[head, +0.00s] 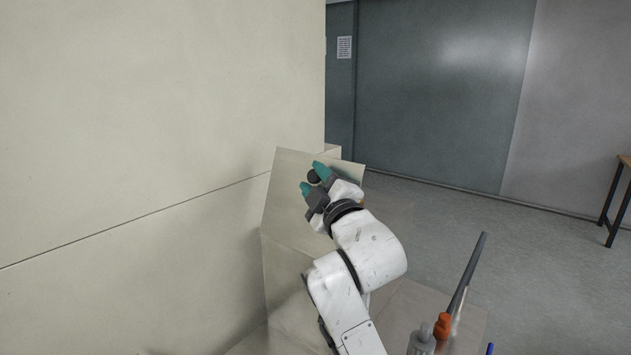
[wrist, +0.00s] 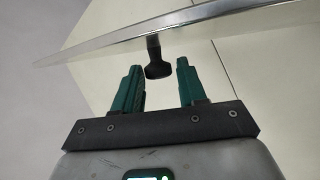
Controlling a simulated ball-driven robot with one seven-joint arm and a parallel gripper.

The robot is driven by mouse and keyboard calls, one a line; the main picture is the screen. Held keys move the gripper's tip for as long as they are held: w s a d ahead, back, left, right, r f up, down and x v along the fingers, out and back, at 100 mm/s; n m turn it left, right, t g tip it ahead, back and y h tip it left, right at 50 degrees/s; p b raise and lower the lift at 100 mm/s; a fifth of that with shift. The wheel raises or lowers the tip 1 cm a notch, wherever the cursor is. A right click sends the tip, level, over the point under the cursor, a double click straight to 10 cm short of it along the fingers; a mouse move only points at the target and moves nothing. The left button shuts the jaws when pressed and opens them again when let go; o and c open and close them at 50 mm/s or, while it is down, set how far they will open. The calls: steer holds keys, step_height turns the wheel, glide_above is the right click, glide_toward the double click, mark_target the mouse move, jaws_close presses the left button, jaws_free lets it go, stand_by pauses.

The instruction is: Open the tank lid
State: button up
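The tank lid (head: 283,193) is a pale, flat panel, steeply tilted, above a pale box-like body in the head view. In the wrist view the lid shows nearly edge-on as a thin bright strip (wrist: 215,17). A dark knob (wrist: 157,65) on a short stem sticks out from it; the knob also shows in the head view (head: 313,177). My gripper (head: 312,178) has its green fingers at the knob. In the wrist view my gripper (wrist: 159,66) is open, with the knob between the fingertips and a gap on both sides. My arm hides part of the lid and body.
A large pale machine wall (head: 150,130) stands close on the left. At the lower right are a dark rod (head: 467,270), an orange-topped item (head: 442,326) and a grey bottle (head: 421,341). The floor (head: 540,260) on the right is clear up to a table (head: 617,200).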

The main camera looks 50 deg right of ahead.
steer(key=shift+o, duration=1)
steer(key=b+v, duration=0.2)
steer(key=v, duration=0.8)
steer(key=shift+s+a, duration=0.2)
steer(key=shift+s, duration=0.15)
steer(key=shift+f, duration=0.1)
